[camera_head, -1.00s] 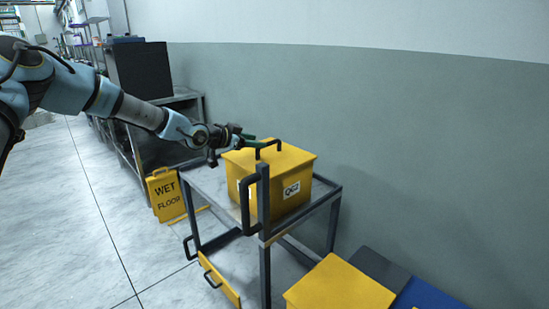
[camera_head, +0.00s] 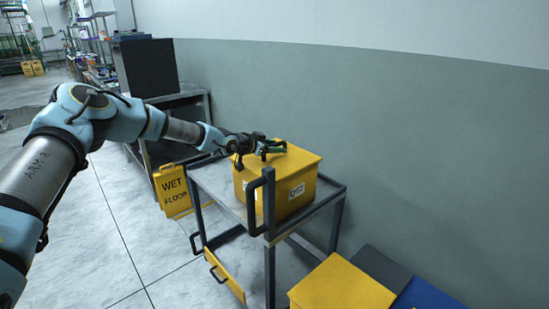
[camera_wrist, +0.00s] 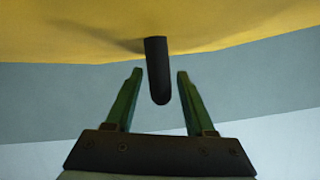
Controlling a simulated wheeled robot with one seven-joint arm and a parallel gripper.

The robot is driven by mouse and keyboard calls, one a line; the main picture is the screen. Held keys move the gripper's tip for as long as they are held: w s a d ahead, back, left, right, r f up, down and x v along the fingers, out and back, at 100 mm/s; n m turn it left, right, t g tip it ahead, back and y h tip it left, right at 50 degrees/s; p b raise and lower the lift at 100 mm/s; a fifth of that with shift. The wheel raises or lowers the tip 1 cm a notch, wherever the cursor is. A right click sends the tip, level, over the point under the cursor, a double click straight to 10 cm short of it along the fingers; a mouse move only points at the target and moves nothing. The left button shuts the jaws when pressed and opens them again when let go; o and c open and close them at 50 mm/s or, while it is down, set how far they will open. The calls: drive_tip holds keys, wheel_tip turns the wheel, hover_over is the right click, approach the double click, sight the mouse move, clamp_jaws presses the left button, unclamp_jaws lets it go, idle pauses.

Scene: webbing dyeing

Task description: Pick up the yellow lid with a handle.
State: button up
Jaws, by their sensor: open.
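The yellow lid (camera_head: 295,163) with a dark handle sits on top of a yellow box (camera_head: 290,200) labelled QC2, on a grey metal cart. My gripper (camera_head: 276,152) is at the lid's handle, just above the lid. In the wrist view, the black handle (camera_wrist: 157,70) stands out from the yellow lid (camera_wrist: 70,28) between the two green fingers of my gripper (camera_wrist: 158,82). The fingers are apart, with a gap on each side of the handle. In the head view, my gripper mostly hides the handle.
The cart (camera_head: 222,188) has a tall dark push handle (camera_head: 262,200) at its near side. A yellow wet floor sign (camera_head: 173,190) stands left of the cart. Another yellow box (camera_head: 342,285) stands at the lower right. A grey wall (camera_head: 420,170) runs behind.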

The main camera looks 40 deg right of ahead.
clamp_jaws()
idle(0.3)
idle(1.1)
